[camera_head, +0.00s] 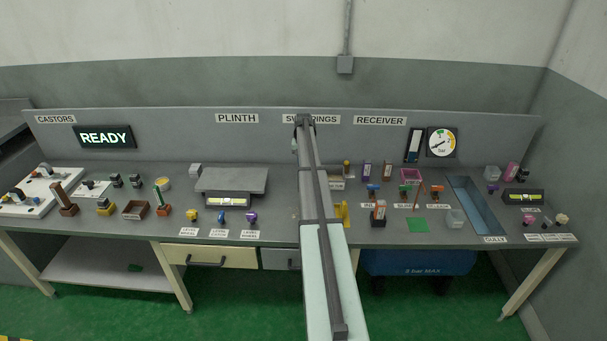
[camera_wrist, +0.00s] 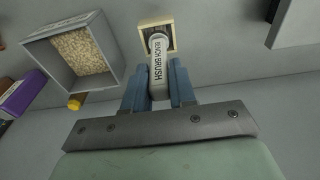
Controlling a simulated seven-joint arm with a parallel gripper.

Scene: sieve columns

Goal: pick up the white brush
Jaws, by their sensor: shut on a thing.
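The white brush (camera_wrist: 159,68) shows in the wrist view, its white handle lettered "BENCH BRUSH" and a square, wood-coloured head at the far end. My gripper (camera_wrist: 158,88) has its blue fingers on either side of the handle and is shut on it. The head end extends beyond the fingertips. Whether the brush touches the bench cannot be told. In the head view my arm covers the middle of the bench, and the brush cannot be made out there.
In the wrist view, a grey open box (camera_wrist: 112,72) of tan grains lies just left of the brush. A purple block (camera_wrist: 22,93) and a yellow knob (camera_wrist: 75,102) are farther left. A grey raised plinth (camera_head: 232,180) stands left of my arm in the head view.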

